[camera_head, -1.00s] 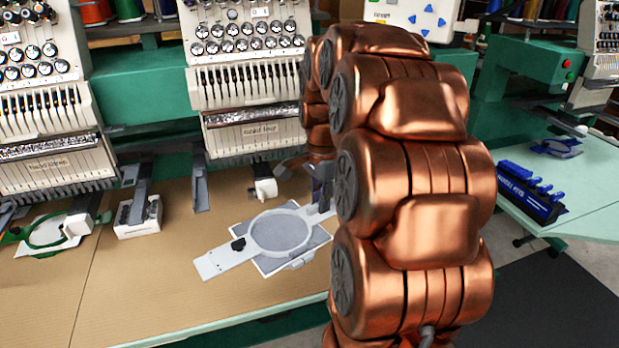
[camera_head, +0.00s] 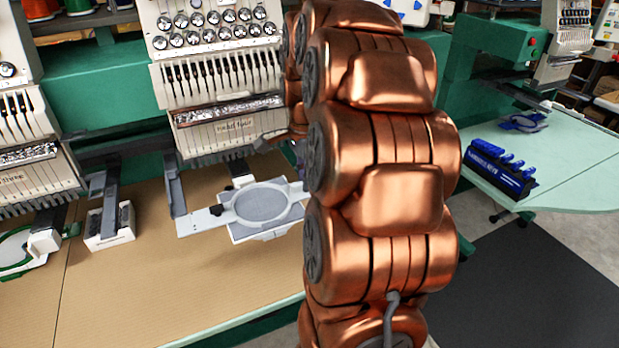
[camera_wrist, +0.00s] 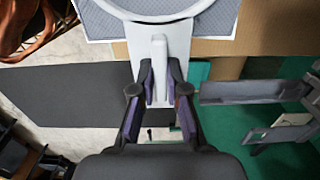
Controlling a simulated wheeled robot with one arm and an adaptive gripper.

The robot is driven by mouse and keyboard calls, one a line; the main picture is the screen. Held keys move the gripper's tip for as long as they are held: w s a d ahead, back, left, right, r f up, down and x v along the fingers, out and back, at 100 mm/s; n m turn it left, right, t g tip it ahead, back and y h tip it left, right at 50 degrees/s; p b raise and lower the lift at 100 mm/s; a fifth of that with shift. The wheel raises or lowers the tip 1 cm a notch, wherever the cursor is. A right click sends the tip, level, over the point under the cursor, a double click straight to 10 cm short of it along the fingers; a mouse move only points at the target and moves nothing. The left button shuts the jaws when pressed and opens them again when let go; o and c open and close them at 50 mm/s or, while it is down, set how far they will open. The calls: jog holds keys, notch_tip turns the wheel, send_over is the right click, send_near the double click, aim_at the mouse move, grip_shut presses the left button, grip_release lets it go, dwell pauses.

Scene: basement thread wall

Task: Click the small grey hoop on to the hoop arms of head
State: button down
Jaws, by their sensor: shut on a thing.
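The small grey hoop (camera_head: 262,203) is a pale ring with grey fabric and a flat bracket on its left. My gripper (camera_wrist: 160,85) is shut on the hoop's pale tab, seen in the wrist view (camera_wrist: 158,60). The hoop is level, in front of the middle head (camera_head: 222,125). The left hoop arm (camera_head: 175,197) is a dark grey bar, and the bracket's left end overlaps its front end in the head view. I cannot tell whether they touch. My arm hides the right side of the hoop and any right hoop arm there. The wrist view shows a grey bar (camera_wrist: 240,92) at right.
A brown table (camera_head: 150,285) lies below, clear in front. A blue rack (camera_head: 498,168) sits on the pale green table (camera_head: 560,165) at right.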

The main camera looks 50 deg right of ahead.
jog(key=shift+w+d+f+p, duration=0.2)
jog(key=shift+w+d+p, duration=0.1)
jog(key=shift+w, duration=0.35)
jog(key=shift+w+d+f+p, duration=0.15)
jog(key=shift+w+d+p, duration=0.1)
jog(key=shift+w, duration=0.35)
jog(key=w+d+f+p, duration=0.1)
jog(key=w+d+p, duration=0.1)
jog(key=w, duration=0.3)
jog(key=shift+w+d+f, duration=0.15)
jog(key=shift+w+d, duration=0.1)
jog(key=shift+w, duration=0.15)
jog(key=shift+f, duration=0.1)
jog(key=c, duration=1.1)
grip_release()
notch_tip(320, 180, up, 12)
jog(key=shift+a, duration=0.15)
